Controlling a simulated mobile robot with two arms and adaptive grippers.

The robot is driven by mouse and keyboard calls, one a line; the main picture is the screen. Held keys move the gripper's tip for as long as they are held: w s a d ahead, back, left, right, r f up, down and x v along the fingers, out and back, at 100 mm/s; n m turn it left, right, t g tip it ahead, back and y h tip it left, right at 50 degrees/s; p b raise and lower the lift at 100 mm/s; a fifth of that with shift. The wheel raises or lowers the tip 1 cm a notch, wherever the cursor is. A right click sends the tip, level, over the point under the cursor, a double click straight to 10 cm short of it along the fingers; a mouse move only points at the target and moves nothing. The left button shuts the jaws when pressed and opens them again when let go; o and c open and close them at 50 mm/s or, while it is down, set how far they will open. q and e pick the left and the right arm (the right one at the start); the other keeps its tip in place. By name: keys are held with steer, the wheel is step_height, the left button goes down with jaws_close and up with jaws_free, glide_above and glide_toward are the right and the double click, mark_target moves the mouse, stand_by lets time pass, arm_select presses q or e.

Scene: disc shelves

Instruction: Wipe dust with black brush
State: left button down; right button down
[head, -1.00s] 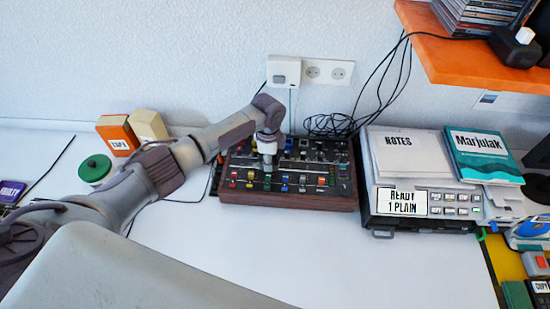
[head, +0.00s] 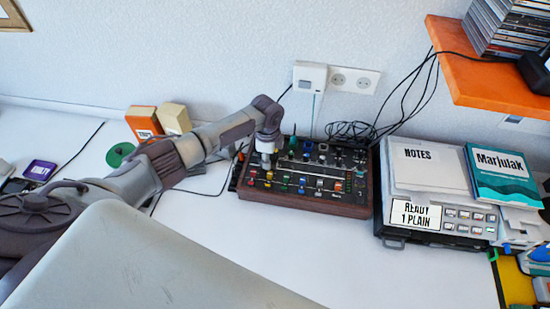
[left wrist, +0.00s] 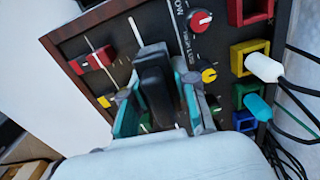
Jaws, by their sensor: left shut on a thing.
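A mixer (head: 330,205) with a dark wooden side, coloured knobs and sliders stands on the white desk against the wall. My left gripper (head: 265,158) is over its left part, pointing down. In the left wrist view, the left gripper (left wrist: 158,112) has teal fingers shut on a black block-like thing, seemingly the black brush (left wrist: 153,75). The brush is close over the panel, between red sliders and a red knob; its lower end is hidden, so I cannot tell whether it touches. I cannot make out dust. My right gripper is not in view.
A grey device (head: 392,232) with a notes pad stands right of the mixer, under an orange shelf (head: 490,85). Cables (head: 350,130) lie behind the mixer. Small boxes (head: 174,119) stand at the left. The desk front (head: 270,240) is clear.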

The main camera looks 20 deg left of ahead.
arm_select(q)
steer(key=shift+s+a+f, duration=0.1)
steer(key=shift+s+a, duration=0.05)
steer(key=shift+a, duration=0.1)
step_height(320, 180, up, 6)
steer(key=p, duration=0.5)
steer(key=shift+d+p, duration=0.1)
steer(key=shift+p, duration=0.25)
step_height(320, 180, up, 3)
steer(key=p, duration=0.3)
stand_by(0.3)
